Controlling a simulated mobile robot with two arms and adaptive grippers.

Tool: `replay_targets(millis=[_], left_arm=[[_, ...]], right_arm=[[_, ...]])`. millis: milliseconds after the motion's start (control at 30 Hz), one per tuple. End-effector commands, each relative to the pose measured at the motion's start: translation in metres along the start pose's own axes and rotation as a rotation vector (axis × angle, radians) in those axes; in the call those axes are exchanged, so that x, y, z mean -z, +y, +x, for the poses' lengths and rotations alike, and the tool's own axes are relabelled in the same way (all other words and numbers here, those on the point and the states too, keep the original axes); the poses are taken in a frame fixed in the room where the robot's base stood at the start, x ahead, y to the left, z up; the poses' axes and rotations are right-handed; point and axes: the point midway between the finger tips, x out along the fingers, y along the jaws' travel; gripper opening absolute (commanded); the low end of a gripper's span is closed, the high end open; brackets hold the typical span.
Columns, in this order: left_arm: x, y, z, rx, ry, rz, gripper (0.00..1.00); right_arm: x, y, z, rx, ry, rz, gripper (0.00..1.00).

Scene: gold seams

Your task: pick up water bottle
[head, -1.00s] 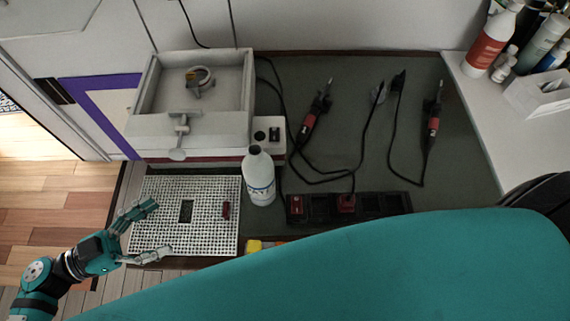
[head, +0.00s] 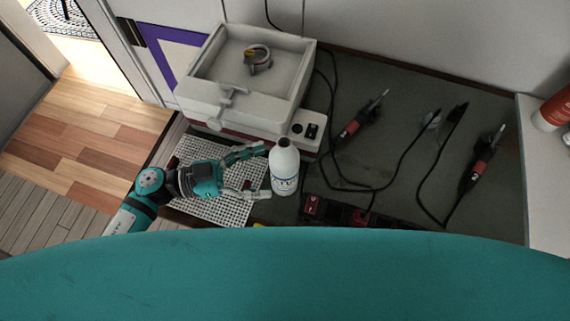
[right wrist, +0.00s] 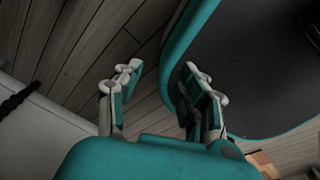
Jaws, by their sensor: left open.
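The water bottle (head: 285,168) is white with a dark open top and a blue-and-white label. It stands upright on the dark worktop, just right of the white perforated grid (head: 190,152). My left gripper (head: 258,172) is open and empty over the grid, to the left of the bottle. Its fingers point right, toward the bottle, and the fingertips are close to the bottle's left side. I cannot tell whether they touch it. My right gripper (right wrist: 160,95) shows in the right wrist view, open and empty above the wooden floor.
A grey-white box (head: 240,85) with a clamp stands behind the bottle. Red-and-black soldering tools (head: 362,119) and cables lie to the right. A dark power strip (head: 340,213) lies just right of the bottle. White shelving (head: 547,190) is at the right edge.

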Motion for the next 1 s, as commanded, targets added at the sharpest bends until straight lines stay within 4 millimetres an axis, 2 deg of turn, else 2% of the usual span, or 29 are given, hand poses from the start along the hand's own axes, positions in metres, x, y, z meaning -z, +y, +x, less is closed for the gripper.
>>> replay_targets(millis=[167, 400, 500, 767, 1000], left_arm=[[0.001, -0.001, 0.011, 0.001, 0.001, 0.002, 0.82], [-0.001, -0.004, 0.046, 0.001, 0.003, 0.000, 0.82], [-0.002, -0.004, 0.055, 0.001, 0.001, 0.001, 0.82], [-0.003, -0.004, 0.058, 0.000, -0.001, 0.001, 0.82], [-0.003, -0.004, 0.058, 0.000, -0.001, 0.001, 0.53]], right_arm=[[-0.002, 0.008, -0.003, -0.009, -0.002, 0.003, 0.40], [-0.002, 0.008, -0.009, -0.009, -0.003, 0.004, 0.40], [-0.002, 0.007, -0.010, -0.009, -0.003, 0.004, 0.40], [-0.001, 0.001, -0.010, -0.001, -0.002, 0.004, 0.40], [0.001, -0.005, -0.010, 0.006, 0.000, 0.003, 0.40]])
